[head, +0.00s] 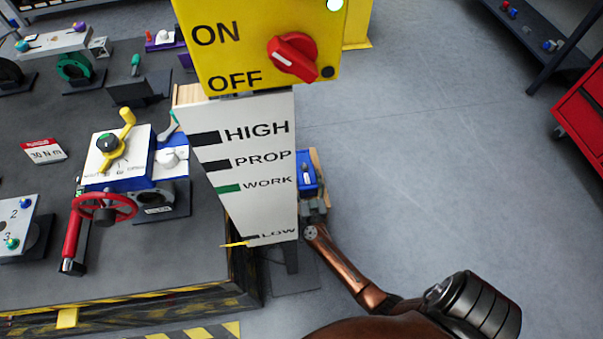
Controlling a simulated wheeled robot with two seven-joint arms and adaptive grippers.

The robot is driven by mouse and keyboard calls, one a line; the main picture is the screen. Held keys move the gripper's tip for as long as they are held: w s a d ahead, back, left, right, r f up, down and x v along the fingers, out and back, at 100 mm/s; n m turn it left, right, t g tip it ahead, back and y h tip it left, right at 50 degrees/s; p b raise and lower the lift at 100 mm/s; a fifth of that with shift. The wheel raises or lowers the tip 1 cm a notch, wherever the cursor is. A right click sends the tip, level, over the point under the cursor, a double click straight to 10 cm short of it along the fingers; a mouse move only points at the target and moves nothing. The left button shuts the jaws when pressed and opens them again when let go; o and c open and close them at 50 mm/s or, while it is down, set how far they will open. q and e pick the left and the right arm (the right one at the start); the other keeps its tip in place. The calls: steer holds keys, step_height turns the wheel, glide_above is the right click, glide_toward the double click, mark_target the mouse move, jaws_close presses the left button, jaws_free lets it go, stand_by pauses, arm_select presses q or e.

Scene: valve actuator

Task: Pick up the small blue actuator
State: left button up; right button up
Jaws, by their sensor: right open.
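A small blue actuator (306,165) with a small grey part on its face shows at the right edge of the white sign panel, which hides its left side. My right gripper (315,180) is at this blue actuator, its arm coming up from the bottom right. One tan finger runs along the actuator's right side; the other finger is hidden. The gripper is open, and I cannot tell whether it touches the actuator. My left gripper is not in view.
The white panel (245,170) under a yellow switch box (235,45) stands directly left of my right gripper. A dark workbench (190,265) on the left holds several valves and a larger blue-and-white unit (115,160). Grey floor (430,150) is clear to the right; a red cabinet (585,110) stands beyond.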

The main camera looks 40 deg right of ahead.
steer(key=shift+w+d, duration=0.2)
steer(key=shift+w, duration=0.05)
jaws_close()
steer(key=shift+r, duration=0.2)
stand_by(0.6)
